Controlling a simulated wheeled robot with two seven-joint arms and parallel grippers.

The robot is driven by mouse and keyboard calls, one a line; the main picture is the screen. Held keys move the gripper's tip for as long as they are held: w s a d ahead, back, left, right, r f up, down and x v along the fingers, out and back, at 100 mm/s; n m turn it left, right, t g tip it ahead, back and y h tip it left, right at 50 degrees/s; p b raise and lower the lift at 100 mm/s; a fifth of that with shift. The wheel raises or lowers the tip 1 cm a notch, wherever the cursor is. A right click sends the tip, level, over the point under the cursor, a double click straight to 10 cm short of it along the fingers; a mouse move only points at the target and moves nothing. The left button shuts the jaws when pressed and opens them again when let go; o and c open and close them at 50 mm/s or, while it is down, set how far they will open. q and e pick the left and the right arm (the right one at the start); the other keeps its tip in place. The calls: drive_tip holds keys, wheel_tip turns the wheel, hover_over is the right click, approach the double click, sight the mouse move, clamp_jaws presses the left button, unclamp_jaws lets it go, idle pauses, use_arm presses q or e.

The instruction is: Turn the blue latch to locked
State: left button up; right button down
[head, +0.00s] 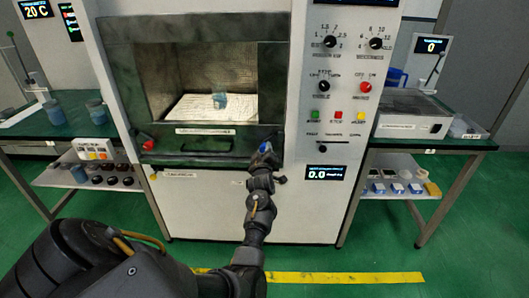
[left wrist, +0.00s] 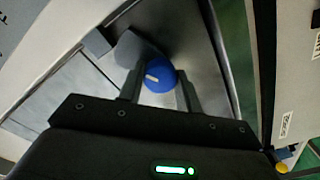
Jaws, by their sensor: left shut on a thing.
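The blue latch (left wrist: 159,75) is a round knob with a short white mark, in the middle of the left wrist view. In the head view the blue latch (head: 265,147) shows as a small blue patch at the lower right corner of the microwave generator's chamber front. My left gripper (head: 263,160) reaches it from below. In the left wrist view my left gripper (left wrist: 160,88) has one finger on each side of the knob and is shut on it. The latch's locked mark cannot be made out. My right gripper is not in view.
A red knob (head: 148,145) sits at the chamber front's lower left, with a dark handle (head: 205,147) between. The open-looking chamber holds a blue-grey beaker (head: 220,99) on a white plate (head: 190,109). A control panel (head: 345,80) stands right. Side benches flank the cabinet.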

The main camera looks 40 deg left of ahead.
use_arm(q)
drive_tip(key=shift+d, duration=0.1)
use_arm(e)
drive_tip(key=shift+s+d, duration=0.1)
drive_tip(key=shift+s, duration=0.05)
use_arm(q)
drive_tip(key=o, duration=0.9)
drive_tip(key=shift+w, duration=0.1)
drive_tip(key=shift+o, duration=0.5)
drive_tip(key=p+v, duration=0.5)
drive_tip(key=v, duration=0.2)
drive_tip(key=shift+s, duration=0.25)
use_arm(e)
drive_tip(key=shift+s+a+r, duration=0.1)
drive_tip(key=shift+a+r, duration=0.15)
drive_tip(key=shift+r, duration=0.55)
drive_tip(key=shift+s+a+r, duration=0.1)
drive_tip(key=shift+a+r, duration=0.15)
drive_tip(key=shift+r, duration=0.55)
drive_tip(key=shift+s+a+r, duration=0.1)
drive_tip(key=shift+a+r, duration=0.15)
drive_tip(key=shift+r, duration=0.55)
use_arm(q)
drive_tip(key=shift+d, duration=0.15)
